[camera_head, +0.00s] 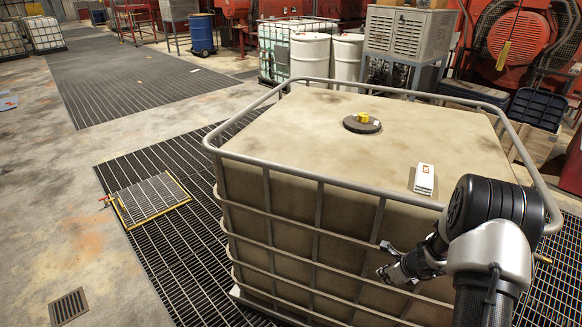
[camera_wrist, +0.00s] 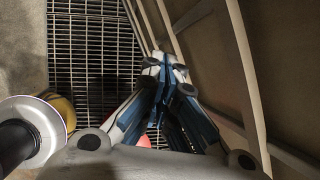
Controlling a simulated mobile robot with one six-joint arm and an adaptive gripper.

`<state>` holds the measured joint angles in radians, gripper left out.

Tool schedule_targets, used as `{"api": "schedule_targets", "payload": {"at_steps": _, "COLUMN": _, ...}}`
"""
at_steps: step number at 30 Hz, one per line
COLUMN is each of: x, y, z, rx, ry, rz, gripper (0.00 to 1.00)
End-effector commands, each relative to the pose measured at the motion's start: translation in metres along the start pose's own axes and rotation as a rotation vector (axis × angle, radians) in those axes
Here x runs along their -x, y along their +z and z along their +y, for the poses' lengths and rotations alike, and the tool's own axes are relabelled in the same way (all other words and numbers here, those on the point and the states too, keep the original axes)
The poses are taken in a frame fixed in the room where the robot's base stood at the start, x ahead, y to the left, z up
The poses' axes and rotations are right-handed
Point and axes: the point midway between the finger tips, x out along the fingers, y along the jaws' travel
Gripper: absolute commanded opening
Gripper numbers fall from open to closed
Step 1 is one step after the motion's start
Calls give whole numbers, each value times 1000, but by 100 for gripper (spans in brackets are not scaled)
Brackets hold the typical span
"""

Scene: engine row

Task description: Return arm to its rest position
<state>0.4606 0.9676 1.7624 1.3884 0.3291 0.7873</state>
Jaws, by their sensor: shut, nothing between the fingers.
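My arm reaches in from the right edge of the head view, bent down along the near side of a large caged tank. My gripper (camera_head: 384,272) hangs beside the tank's front right part, below its top rim. In the wrist view my gripper (camera_wrist: 166,62) has its fingers closed together with nothing between them. It points down toward the floor grating (camera_wrist: 88,40). The tank's cage bars and tan wall run close along the right of the wrist view. I cannot tell whether the gripper touches the cage.
The caged tank (camera_head: 300,228) has a raised tubular rim around its top. A dark lid with a yellow piece (camera_head: 362,122) and a white device (camera_head: 424,180) lie on top. A yellow-edged floor panel (camera_head: 150,199) lies left. The concrete floor further left is mostly clear.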

Motion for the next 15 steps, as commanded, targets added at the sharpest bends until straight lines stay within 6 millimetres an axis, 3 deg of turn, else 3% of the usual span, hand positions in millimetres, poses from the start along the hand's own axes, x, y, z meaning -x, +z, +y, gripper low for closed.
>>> {"api": "schedule_targets", "payload": {"at_steps": 1, "x": 26, "y": 30, "z": 6, "rx": 125, "ry": 3, "rz": -32, "gripper": 0}}
{"api": "schedule_targets", "payload": {"at_steps": 3, "x": 60, "y": 62, "z": 20, "rx": 302, "ry": 15, "rz": -68, "gripper": 0}}
{"api": "schedule_targets", "payload": {"at_steps": 7, "x": 123, "y": 108, "z": 55, "rx": 631, "ry": 33, "rz": -120, "gripper": 0}}
{"api": "schedule_targets", "payload": {"at_steps": 12, "x": 202, "y": 138, "z": 114, "rx": 1055, "ry": 50, "rz": -158, "gripper": 0}}
{"api": "schedule_targets", "payload": {"at_steps": 15, "x": 244, "y": 140, "z": 150, "rx": 1301, "ry": 57, "rz": -163, "gripper": 0}}
